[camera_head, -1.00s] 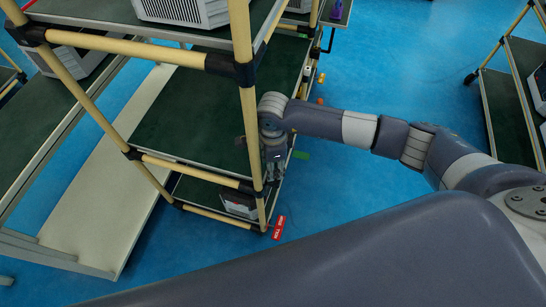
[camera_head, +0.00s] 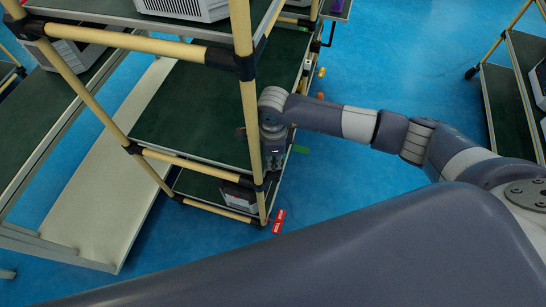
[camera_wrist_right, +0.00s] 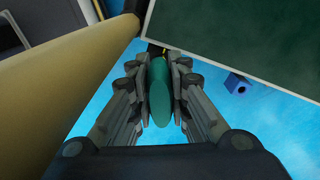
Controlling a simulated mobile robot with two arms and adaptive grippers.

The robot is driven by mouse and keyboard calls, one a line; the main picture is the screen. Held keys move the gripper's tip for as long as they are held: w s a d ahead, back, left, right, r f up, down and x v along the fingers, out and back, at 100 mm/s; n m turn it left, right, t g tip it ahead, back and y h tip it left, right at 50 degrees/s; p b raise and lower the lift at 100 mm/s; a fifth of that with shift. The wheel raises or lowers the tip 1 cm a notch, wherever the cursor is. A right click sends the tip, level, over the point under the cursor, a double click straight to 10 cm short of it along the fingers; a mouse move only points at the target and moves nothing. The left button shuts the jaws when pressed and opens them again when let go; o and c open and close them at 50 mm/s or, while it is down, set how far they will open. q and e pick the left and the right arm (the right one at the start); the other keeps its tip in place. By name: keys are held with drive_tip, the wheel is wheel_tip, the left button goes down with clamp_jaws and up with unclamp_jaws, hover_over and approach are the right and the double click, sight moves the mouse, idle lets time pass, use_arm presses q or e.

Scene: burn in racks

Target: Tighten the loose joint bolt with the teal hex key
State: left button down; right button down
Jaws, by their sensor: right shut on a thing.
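The teal hex key (camera_wrist_right: 160,92) is between the fingers of my right gripper (camera_wrist_right: 160,85) in the right wrist view, which is shut on its teal handle. Its far end is mostly hidden. In the head view my right gripper (camera_head: 272,165) hangs beside the near corner post of the rack (camera_head: 251,112), close to its lower black joint (camera_head: 260,187). The hex key cannot be made out in the head view. I cannot tell which bolt is loose, or whether the key touches one. My left gripper is not in view.
The rack's tan post (camera_wrist_right: 65,75) runs close on the left in the right wrist view, and a green shelf (camera_wrist_right: 240,40) is at upper right. A red tag (camera_head: 279,221) lies on the blue floor.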

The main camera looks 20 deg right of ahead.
drive_tip(key=shift+m, duration=0.5)
drive_tip(key=c, duration=2.1)
unclamp_jaws()
clamp_jaws()
drive_tip(key=shift+r+p, duration=0.55)
drive_tip(key=shift+r, duration=0.35)
drive_tip(key=shift+r+p, duration=0.3)
drive_tip(key=shift+r, duration=0.2)
